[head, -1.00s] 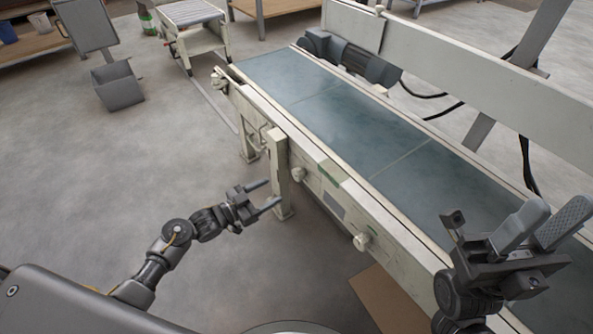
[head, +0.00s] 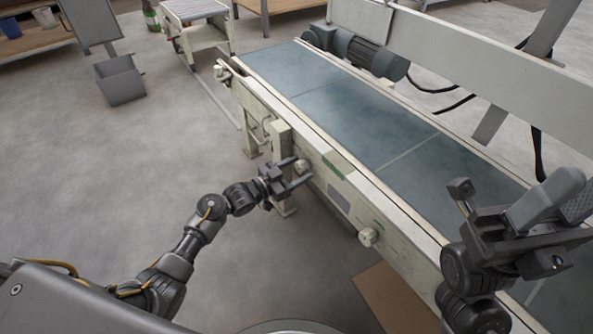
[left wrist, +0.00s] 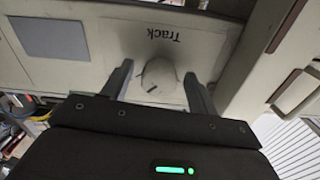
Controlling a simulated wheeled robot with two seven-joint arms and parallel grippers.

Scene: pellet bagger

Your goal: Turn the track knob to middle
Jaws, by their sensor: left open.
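The track knob (head: 302,165) is a round off-white knob on the side of the conveyor frame. In the left wrist view the knob (left wrist: 160,76) sits beside the upside-down label "Track" (left wrist: 163,34), with a short dark mark near its lower edge. My left gripper (head: 302,174) is open at the knob. In the left wrist view its fingers (left wrist: 158,82) stand on either side of the knob, with a visible gap on each side. My right gripper (head: 582,190) is raised over the belt at the right, its fingers apart and partly cut off by the picture edge.
The conveyor with its blue-grey belt (head: 362,120) runs diagonally across the view. A second pale knob (head: 368,236) sits further along the same frame side. A frame leg (head: 281,150) stands just left of the track knob. A brown board (head: 393,300) lies on the floor.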

